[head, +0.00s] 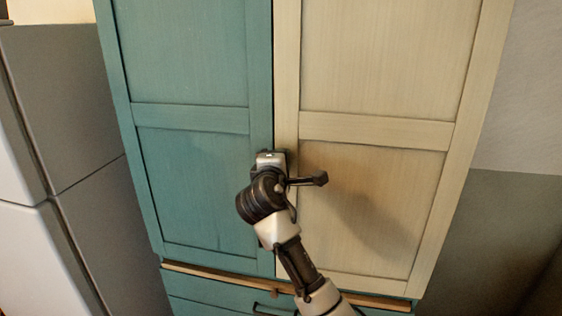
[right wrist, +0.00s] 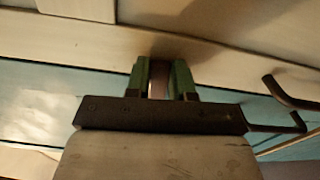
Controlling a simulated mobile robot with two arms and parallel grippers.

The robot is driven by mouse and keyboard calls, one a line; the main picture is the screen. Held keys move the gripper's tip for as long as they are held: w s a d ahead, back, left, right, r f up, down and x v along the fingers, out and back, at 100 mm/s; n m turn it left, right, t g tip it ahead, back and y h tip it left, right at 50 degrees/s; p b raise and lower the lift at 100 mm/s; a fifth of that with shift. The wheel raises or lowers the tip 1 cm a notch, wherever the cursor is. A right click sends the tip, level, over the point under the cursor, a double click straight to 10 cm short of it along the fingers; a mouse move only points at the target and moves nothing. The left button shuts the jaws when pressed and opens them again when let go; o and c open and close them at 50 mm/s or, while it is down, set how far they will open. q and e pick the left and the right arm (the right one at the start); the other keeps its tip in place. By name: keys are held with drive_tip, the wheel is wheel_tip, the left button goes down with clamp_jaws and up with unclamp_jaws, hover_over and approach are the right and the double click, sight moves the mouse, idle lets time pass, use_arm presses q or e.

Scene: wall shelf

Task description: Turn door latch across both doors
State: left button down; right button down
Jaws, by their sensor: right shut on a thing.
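The teal left door (head: 190,60) and the cream right door (head: 385,60) stand side by side with a narrow dark seam between them. My right gripper (head: 270,157) is at this seam, about mid-height, and covers the latch in the head view. In the right wrist view its green fingers (right wrist: 160,72) are shut on a small brownish piece, the door latch (right wrist: 157,88), close to the cream door's edge. Most of the latch is hidden, so its angle cannot be told. My left gripper is not in view.
A drawer with a dark handle (head: 272,310) lies below the doors, under a wooden ledge (head: 200,271). A pale grey appliance (head: 60,110) stands at the left. A grey wall (head: 525,90) is at the right.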

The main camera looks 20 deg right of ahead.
drive_tip(key=c, duration=1)
unclamp_jaws()
drive_tip(key=shift+o, duration=0.2)
drive_tip(key=b+v, duration=0.3)
drive_tip(key=v, duration=0.7)
drive_tip(key=shift+s+a, duration=0.3)
